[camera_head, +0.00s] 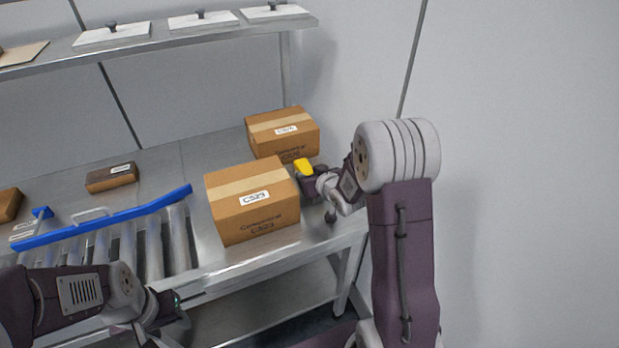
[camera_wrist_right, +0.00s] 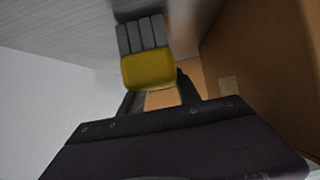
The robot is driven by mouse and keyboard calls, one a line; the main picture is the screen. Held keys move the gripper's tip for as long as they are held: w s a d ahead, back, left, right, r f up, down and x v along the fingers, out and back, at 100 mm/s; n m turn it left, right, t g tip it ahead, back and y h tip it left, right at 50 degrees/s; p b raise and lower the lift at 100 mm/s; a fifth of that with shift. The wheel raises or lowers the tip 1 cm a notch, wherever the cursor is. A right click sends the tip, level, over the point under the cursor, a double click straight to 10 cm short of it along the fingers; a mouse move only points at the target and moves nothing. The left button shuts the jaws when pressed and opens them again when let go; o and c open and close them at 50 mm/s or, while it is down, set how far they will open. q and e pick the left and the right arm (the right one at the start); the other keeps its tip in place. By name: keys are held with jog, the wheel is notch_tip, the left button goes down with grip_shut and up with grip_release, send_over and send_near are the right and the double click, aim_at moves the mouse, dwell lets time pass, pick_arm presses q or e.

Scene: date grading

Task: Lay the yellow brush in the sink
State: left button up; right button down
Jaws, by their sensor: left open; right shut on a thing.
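The yellow brush (camera_head: 302,167) is in my right gripper (camera_head: 306,174), between the two cardboard boxes near the right end of the metal table. In the right wrist view the brush (camera_wrist_right: 148,70) shows as a yellow block with grey ribbed bristles pointing up the picture. The right gripper (camera_wrist_right: 153,98) is shut on it; whether the brush touches the table is unclear. My left gripper (camera_head: 177,306) is open, low in front of the table's front edge, and seems empty. No sink can be made out in either view.
A near cardboard box (camera_head: 225,218) and a far one (camera_head: 282,142) stand close to the right gripper. Rollers (camera_head: 178,240) with a blue rail (camera_head: 110,222) lie to the left, with a brown block (camera_head: 111,176) behind. A shelf (camera_head: 150,42) holding white lidded plates runs above.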

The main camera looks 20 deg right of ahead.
jog(key=shift+f, duration=0.1)
jog(key=shift+f, duration=0.15)
jog(key=c, duration=0.9)
grip_release()
jog(key=shift+o, duration=0.2)
